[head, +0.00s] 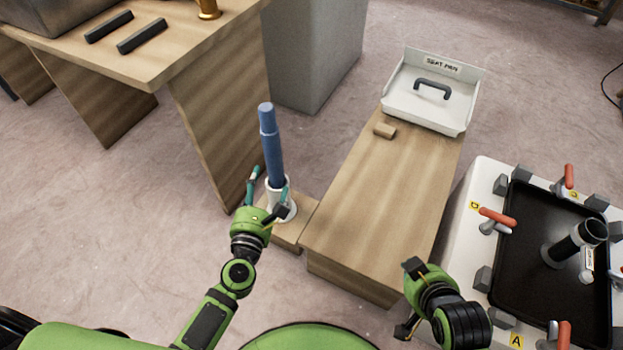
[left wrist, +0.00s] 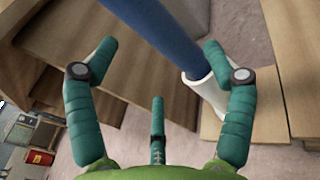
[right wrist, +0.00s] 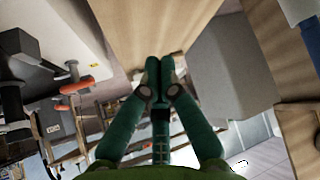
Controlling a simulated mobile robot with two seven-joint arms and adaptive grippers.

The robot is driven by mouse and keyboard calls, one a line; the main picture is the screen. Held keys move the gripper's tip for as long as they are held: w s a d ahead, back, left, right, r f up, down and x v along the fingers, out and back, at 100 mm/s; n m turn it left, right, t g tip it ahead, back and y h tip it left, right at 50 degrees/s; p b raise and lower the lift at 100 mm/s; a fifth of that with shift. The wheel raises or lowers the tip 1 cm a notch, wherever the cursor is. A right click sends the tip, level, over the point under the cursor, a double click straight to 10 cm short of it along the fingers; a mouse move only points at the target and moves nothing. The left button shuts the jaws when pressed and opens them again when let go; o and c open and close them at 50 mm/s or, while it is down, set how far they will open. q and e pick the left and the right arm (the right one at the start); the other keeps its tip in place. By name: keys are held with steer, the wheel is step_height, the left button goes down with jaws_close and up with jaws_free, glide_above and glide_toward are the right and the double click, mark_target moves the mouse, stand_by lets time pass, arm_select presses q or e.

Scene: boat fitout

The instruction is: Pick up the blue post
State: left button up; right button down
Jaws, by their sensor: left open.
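The blue post (head: 271,150) stands upright in a white round holder (head: 291,211) on a low wooden block (head: 287,236). My left gripper (head: 270,184) is open, its fingers spread at the lower part of the post. In the left wrist view the blue post (left wrist: 168,38) rises from the white holder (left wrist: 205,90) and lies beyond and between the open fingertips (left wrist: 158,62). I cannot tell whether a finger touches it. My right gripper (head: 412,266) is over the right side, away from the post; in the right wrist view its fingertips (right wrist: 160,72) are together and empty.
A wooden bench (head: 375,215) stands right of the post, with a white seat pan (head: 432,92) at its far end. A black tray (head: 545,265) with red-handled clamps is further right. A wooden table (head: 190,45) stands at the left. A grey bin (head: 315,60) is behind.

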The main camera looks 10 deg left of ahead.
mark_target(268, 163)
arm_select(q)
steer(key=n, duration=0.1)
steer(key=r+n+b, duration=0.1)
steer(key=n, duration=0.1)
steer(key=shift+w+r+t+y, duration=0.2)
steer(key=shift+t+y, duration=0.1)
steer(key=shift+t, duration=0.1)
steer(key=shift+n, duration=0.4)
steer(key=w, duration=0.7)
steer(key=shift+r, duration=0.35)
jaws_close()
arm_select(e)
steer(key=shift+s+d+r, duration=0.1)
steer(key=shift+s+r, duration=0.1)
steer(key=shift+r, duration=0.4)
steer(key=shift+s+d+r, duration=0.1)
steer(key=shift+s+r, duration=0.05)
steer(key=shift+r, duration=0.4)
